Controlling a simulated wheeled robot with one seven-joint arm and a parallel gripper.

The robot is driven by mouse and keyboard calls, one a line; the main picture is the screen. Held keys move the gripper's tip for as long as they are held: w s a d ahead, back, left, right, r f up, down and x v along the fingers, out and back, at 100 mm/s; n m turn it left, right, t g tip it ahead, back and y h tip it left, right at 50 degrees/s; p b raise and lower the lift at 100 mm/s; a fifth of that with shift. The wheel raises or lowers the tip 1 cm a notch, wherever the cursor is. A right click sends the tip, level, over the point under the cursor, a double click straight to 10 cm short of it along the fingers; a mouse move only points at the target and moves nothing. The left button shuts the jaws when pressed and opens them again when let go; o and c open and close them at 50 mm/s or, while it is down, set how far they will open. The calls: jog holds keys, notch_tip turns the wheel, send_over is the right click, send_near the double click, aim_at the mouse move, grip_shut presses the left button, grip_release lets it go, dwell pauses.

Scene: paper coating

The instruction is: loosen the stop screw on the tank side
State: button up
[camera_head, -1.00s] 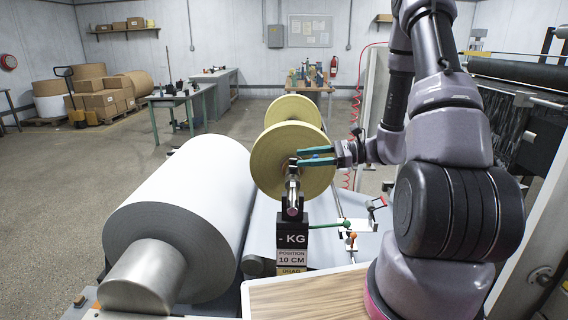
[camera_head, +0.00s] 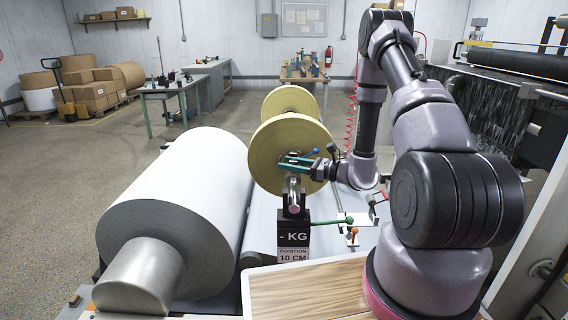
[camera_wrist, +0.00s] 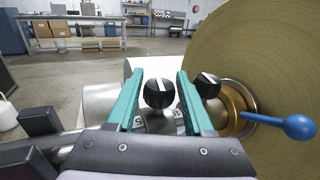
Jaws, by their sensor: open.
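My gripper (camera_head: 286,163) has teal fingers and is open at the near end of the yellow roll (camera_head: 265,150). In the wrist view, the fingers of my gripper (camera_wrist: 160,76) stand on either side of a black knob (camera_wrist: 158,93) with a white mark. I cannot tell whether they touch it. A second black knob (camera_wrist: 208,85) with a white mark sits just right of the right finger, partly hidden by it. I cannot tell which is the stop screw. A blue-ended lever (camera_wrist: 298,127) extends right from the brass hub (camera_wrist: 236,108).
A large white roll (camera_head: 180,195) lies left of the yellow one. A black "- KG" post (camera_head: 294,237) stands below my gripper. A green-knobbed lever (camera_head: 346,220) and orange knob (camera_head: 352,231) are to its right. The machine (camera_head: 470,125) stands at the right.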

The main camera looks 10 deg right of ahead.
jog(key=shift+x, duration=1)
jog(key=shift+c, duration=0.4)
grip_shut()
jog(key=shift+n+g+y, duration=0.3)
jog(key=shift+g, duration=0.1)
jog(key=shift+s+a+n+g+y, duration=0.1)
jog(key=shift+s+n+g+y, duration=0.3)
jog(key=shift+n+g, duration=1.4)
jog(key=shift+s+a+n+g+y, duration=0.1)
jog(key=shift+s+n+g+y, duration=0.25)
jog(key=shift+n+g, duration=1.4)
jog(key=shift+s+n+g+y, duration=0.25)
jog(key=shift+s+n+g, duration=0.3)
jog(key=shift+g, duration=2.3)
